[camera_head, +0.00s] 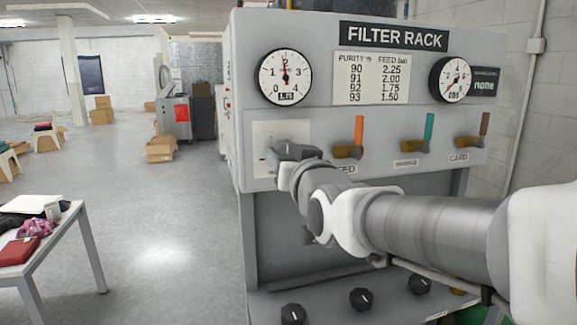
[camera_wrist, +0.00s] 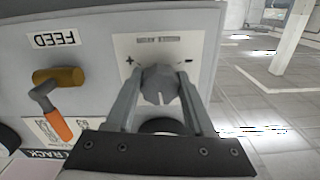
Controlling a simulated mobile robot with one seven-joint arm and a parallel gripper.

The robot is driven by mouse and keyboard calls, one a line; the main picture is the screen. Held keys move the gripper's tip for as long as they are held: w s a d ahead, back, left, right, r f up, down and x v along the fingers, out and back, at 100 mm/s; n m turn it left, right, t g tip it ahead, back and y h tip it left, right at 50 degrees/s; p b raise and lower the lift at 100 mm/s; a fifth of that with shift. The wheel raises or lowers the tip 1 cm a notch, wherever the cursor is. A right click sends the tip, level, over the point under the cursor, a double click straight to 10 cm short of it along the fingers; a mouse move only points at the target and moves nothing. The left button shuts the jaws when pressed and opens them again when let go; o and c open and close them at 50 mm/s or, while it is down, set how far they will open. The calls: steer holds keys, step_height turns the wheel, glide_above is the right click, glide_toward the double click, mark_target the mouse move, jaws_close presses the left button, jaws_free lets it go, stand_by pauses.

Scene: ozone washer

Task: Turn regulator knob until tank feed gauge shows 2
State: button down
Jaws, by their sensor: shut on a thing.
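The grey regulator knob (camera_wrist: 161,84) sits on a white plate (camera_wrist: 187,44) with a plus on the left and a minus on the right in the wrist view. My gripper (camera_wrist: 160,78) is shut on it, one finger on each side. In the head view my gripper (camera_head: 283,152) covers the knob in front of the plate (camera_head: 268,134). The left round gauge (camera_head: 285,77) is above the plate; its small readout seems to show 1.75, and its needle points nearly straight up, close to the 2. I cannot read a name on this gauge.
On the FILTER RACK panel (camera_head: 337,22), valves with orange (camera_head: 359,130), teal (camera_head: 429,127) and brown (camera_head: 484,123) handles stand right of the knob. A second gauge (camera_head: 451,79) is at upper right. Black knobs (camera_head: 360,298) line the lower ledge.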

steer(key=shift+m+b, duration=0.5)
steer(key=shift+b, duration=0.05)
steer(key=shift+c, duration=1.3)
jaws_free()
steer(key=shift+s, duration=0.1)
steer(key=b+v, duration=0.1)
steer(key=v, duration=1.6)
steer(key=shift+b, duration=0.35)
steer(key=shift+s, duration=0.1)
